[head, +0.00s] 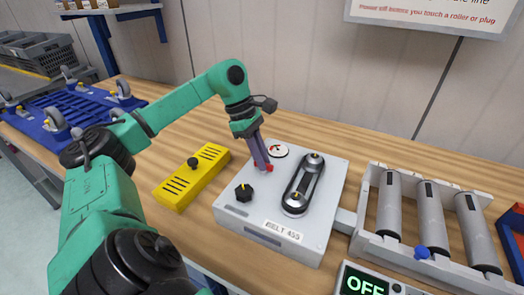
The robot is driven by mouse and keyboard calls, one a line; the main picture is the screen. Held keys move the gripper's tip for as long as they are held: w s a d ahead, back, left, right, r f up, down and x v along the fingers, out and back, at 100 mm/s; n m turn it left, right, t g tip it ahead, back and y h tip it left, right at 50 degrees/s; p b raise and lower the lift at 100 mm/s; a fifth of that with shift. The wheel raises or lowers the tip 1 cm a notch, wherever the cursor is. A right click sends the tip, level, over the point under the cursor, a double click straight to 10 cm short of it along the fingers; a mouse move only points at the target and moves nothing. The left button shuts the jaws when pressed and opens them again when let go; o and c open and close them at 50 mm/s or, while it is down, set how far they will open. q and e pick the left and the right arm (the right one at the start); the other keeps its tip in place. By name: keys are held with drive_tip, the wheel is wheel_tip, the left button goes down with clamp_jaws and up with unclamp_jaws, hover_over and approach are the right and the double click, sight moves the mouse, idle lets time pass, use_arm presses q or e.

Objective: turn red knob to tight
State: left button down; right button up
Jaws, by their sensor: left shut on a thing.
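The red knob (269,168) is mostly hidden behind the fingertips on top of the grey belt box (240,216). A small red part of it shows beside the fingers. My left gripper (262,167) points down and is shut on the red knob. A round white dial (278,150) with a red mark sits just behind the knob. A black knob (244,192) is in front and to the left on the same box. The black belt loop (303,184) is to the right. My right gripper is not in view.
A yellow slotted block (192,176) with a black knob stands left of the box. A roller frame (364,240) with grey rollers is at the right. A display (366,284) reading OFF is at the front. A blue wheeled dolly (72,108) lies at the back left.

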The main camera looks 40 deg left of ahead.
use_arm(q)
drive_tip(key=c, duration=0.9)
unclamp_jaws()
drive_tip(key=shift+r, duration=0.1)
drive_tip(key=p+v, duration=0.6)
drive_tip(key=v, duration=0.8)
drive_tip(key=shift+s+a+r, duration=0.15)
drive_tip(key=shift+a+r, duration=0.05)
drive_tip(key=shift+a, duration=0.05)
